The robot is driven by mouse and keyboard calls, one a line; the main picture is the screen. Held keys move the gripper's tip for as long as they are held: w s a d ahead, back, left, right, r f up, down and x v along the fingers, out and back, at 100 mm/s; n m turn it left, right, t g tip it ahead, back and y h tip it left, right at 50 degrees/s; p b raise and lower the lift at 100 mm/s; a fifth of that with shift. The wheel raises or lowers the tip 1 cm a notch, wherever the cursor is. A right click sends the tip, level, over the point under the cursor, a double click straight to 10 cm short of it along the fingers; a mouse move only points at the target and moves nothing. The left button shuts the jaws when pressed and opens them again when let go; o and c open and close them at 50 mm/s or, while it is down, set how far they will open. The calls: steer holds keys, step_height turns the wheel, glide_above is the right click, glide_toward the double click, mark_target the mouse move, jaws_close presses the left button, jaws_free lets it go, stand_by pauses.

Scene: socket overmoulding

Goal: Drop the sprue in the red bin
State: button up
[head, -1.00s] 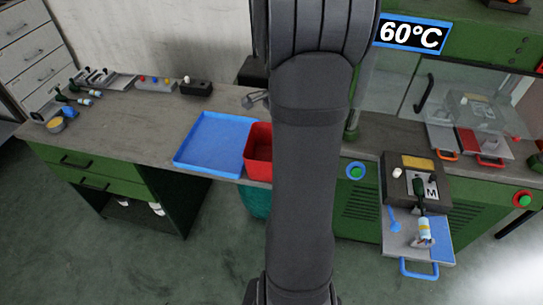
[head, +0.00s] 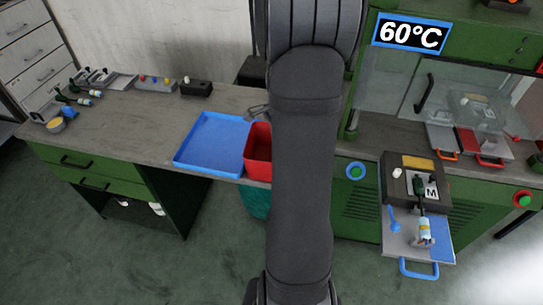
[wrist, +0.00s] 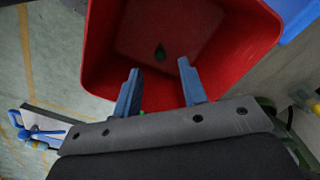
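The red bin (head: 257,142) stands beside the blue tray at the bench's front edge, partly hidden by my arm in the head view. In the wrist view the red bin (wrist: 100,45) opens right in front of my gripper (wrist: 160,67). The two blue fingers are apart, with nothing between them, and their tips are over the bin's opening. A small dark green piece (wrist: 160,53), which looks like the sprue, shows against the bin's inside, beyond the fingertips. I cannot tell whether it is falling or lying on the floor of the bin.
The blue tray (head: 180,161) is empty, left of the bin. A pulled-out shelf (head: 400,245) at right holds a dark mould block (head: 432,160), a screwdriver-like part (head: 424,228) and a blue tool (head: 393,218). Green machine panels stand behind.

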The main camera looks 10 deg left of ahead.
step_height(320, 180, up, 17)
steer(key=shift+r, duration=0.2)
stand_by(0.4)
stand_by(0.3)
step_height(320, 180, down, 18)
steer(key=shift+r, duration=0.85)
steer(key=shift+f, duration=0.1)
